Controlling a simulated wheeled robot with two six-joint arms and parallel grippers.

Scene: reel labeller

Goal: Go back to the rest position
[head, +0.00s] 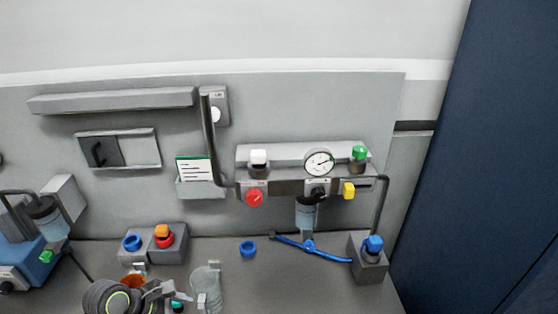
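My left arm comes in at the bottom left of the head view, with a dark round joint ringed in green. My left gripper (168,292) is at the bottom edge, just left of a clear cup (208,291). Its fingers are small and partly cut off, so I cannot tell whether they are open or shut, or whether they touch the teal-topped item (178,303) beside them. My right gripper is not in view.
A wall panel carries a manifold with a gauge (319,163), a red knob (254,197) and a filter bowl (306,215).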

